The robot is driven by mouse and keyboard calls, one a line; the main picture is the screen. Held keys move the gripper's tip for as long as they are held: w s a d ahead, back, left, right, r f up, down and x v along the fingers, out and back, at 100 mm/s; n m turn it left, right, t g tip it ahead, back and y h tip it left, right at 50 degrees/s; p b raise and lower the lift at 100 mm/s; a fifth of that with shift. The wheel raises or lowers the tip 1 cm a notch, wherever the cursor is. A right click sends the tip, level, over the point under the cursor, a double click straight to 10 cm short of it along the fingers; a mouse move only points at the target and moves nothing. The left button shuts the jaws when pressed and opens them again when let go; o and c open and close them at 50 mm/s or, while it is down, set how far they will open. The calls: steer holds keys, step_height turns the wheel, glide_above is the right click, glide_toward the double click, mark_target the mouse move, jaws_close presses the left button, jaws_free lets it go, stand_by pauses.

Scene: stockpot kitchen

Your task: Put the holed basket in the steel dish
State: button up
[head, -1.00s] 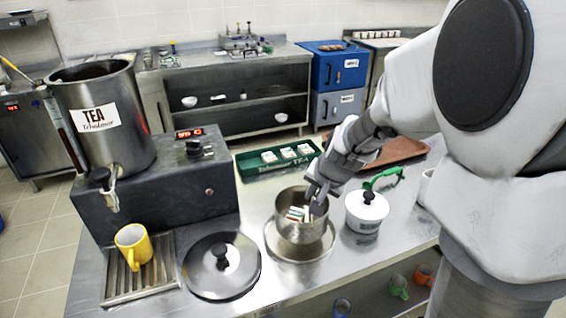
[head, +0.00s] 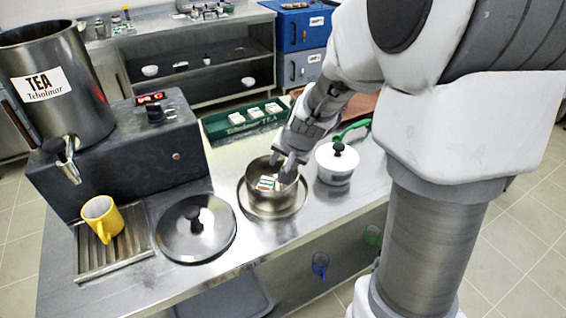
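The holed basket (head: 268,206) is a round steel vessel with several small tea packets inside. It is upright over the steel dish (head: 296,209), a shallow round plate on the counter. The dish's rim shows around the basket's lower part; whether the basket's base touches the dish is hard to tell. My gripper (head: 288,170) is at the basket's right rim, fingers pointing down, and looks shut on that rim. The holes in the basket's wall are too small to make out.
A white lidded pot (head: 334,167) stands close on the right. A steel lid (head: 195,228) lies to the left. Further left are a yellow mug (head: 102,219) on a drip tray and the tea urn (head: 62,100). A green tray (head: 240,120) is behind.

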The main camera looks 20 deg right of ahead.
steer(key=shift+r, duration=0.2)
steer(key=a+p+v, duration=0.1)
steer(key=p+v, duration=0.2)
steer(key=v, duration=0.9)
steer(key=s+a+r+n, duration=0.1)
steer(key=s+r+n, duration=0.2)
steer(key=s, duration=0.5)
steer(key=s+a+r+n, duration=0.2)
steer(key=s+r+n, duration=0.1)
steer(key=s, duration=0.5)
steer(key=shift+s+n+h, duration=0.3)
steer(key=shift+n, duration=0.5)
steer(key=shift+r, duration=0.1)
step_height(320, 180, up, 3)
steer(key=p, duration=0.3)
steer(key=shift+r+p, duration=0.15)
steer(key=shift+p, duration=0.2)
